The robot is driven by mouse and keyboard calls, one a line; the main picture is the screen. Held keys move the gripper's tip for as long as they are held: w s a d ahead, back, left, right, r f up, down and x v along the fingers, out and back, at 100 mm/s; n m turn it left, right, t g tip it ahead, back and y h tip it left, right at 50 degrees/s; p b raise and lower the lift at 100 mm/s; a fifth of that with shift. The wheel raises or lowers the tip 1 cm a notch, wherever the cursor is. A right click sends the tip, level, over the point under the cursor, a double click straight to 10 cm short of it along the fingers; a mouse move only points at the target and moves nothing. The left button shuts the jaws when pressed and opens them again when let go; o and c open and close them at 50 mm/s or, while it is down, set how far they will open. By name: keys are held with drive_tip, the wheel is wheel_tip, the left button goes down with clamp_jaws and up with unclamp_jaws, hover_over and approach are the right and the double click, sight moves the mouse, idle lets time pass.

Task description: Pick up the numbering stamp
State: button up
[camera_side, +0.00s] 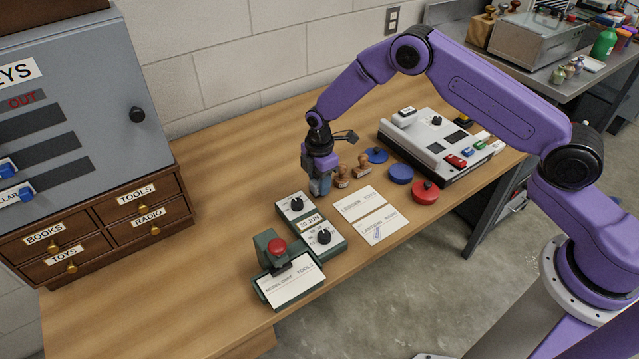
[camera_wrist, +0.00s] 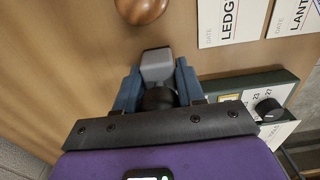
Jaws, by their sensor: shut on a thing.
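The numbering stamp (camera_wrist: 156,64), a grey block with a black rounded top, sits between the two blue fingers of my gripper (camera_wrist: 156,88) in the wrist view. My gripper is shut on it. In the side view my gripper (camera_side: 320,184) points down over the wooden desk, just left of two wooden-handled stamps, and its fingers largely hide the numbering stamp. I cannot tell whether the stamp's bottom touches the desk.
Wooden stamps (camera_side: 342,177) stand close on the right; one knob (camera_wrist: 141,8) shows in the wrist view. A date device (camera_side: 310,222) is in front, paper cards (camera_side: 370,214) to the right, ink pads (camera_side: 400,173) beyond. A drawer cabinet (camera_side: 100,215) stands left; desk between is clear.

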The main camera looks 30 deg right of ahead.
drive_tip(key=s+d+r, duration=0.3)
drive_tip(key=s+r, duration=0.9)
drive_tip(key=s, duration=0.1)
drive_tip(key=shift+s+d, duration=0.25)
drive_tip(key=shift+s, duration=0.05)
drive_tip(key=o, duration=0.3)
drive_tip(key=shift+c, duration=0.7)
drive_tip(key=s+d+f, duration=0.5)
drive_tip(key=s+d, duration=0.1)
drive_tip(key=d, duration=0.1)
drive_tip(key=shift+s+d+f, duration=0.15)
drive_tip(key=shift+s+d, duration=0.05)
drive_tip(key=shift+s, duration=0.15)
